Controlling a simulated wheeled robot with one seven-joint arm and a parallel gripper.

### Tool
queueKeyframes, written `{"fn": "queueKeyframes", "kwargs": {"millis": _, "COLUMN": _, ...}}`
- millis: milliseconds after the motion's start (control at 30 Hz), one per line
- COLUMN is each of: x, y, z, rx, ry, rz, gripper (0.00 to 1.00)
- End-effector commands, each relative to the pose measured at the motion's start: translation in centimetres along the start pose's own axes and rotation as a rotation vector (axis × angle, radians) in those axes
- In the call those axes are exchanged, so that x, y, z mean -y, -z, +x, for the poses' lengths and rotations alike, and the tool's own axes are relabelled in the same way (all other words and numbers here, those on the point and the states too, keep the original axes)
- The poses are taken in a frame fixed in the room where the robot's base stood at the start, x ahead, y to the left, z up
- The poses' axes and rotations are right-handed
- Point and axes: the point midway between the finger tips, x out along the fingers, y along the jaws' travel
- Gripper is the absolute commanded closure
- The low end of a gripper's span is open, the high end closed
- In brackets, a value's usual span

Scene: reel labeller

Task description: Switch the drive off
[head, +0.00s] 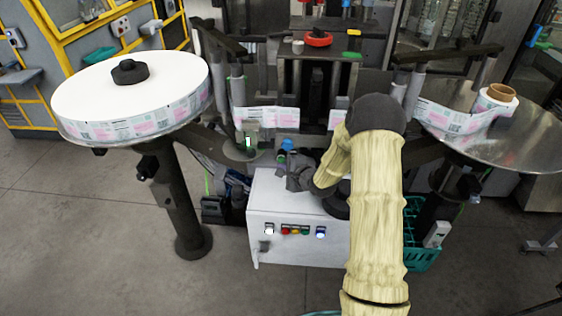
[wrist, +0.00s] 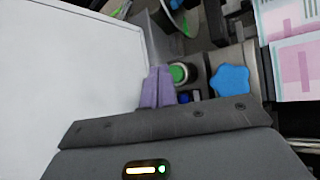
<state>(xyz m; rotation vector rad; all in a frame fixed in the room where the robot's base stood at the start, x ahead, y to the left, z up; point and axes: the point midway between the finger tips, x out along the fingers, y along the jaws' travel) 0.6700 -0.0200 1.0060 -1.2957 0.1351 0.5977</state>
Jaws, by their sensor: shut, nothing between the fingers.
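My gripper (head: 283,160) is above the back of the white control box, below the label web. In the wrist view its two purple fingers (wrist: 157,72) are together with nothing between them. Just right of the fingertips is a round green button (wrist: 178,72); whether they touch cannot be told. A blue star-shaped knob (wrist: 230,80) is further right, and it also shows in the head view (head: 287,144). On the control box front are a white-lit switch (head: 269,229), red (head: 285,231), yellow and green buttons, and a blue-white lamp (head: 321,232). No label shows which is the drive's switch.
The white box top (wrist: 65,65) fills the left of the wrist view. A large label reel (head: 130,90) stands left and a metal disc (head: 500,135) right. The printed label web (head: 268,117) runs close behind my gripper. A teal crate (head: 420,245) is right of the box.

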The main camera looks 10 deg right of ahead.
Motion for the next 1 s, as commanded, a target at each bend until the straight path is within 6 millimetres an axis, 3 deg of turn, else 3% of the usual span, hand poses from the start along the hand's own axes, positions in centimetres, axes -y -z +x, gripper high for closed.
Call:
{"fn": "queueKeyframes", "kwargs": {"millis": 433, "x": -0.3, "y": -0.2, "z": -0.4, "rx": 0.000, "ry": 0.000, "rz": 0.001, "gripper": 1.00}}
{"fn": "queueKeyframes", "kwargs": {"millis": 1000, "x": -2.5, "y": -2.5, "z": -3.4, "rx": 0.000, "ry": -0.001, "rz": 0.001, "gripper": 1.00}}
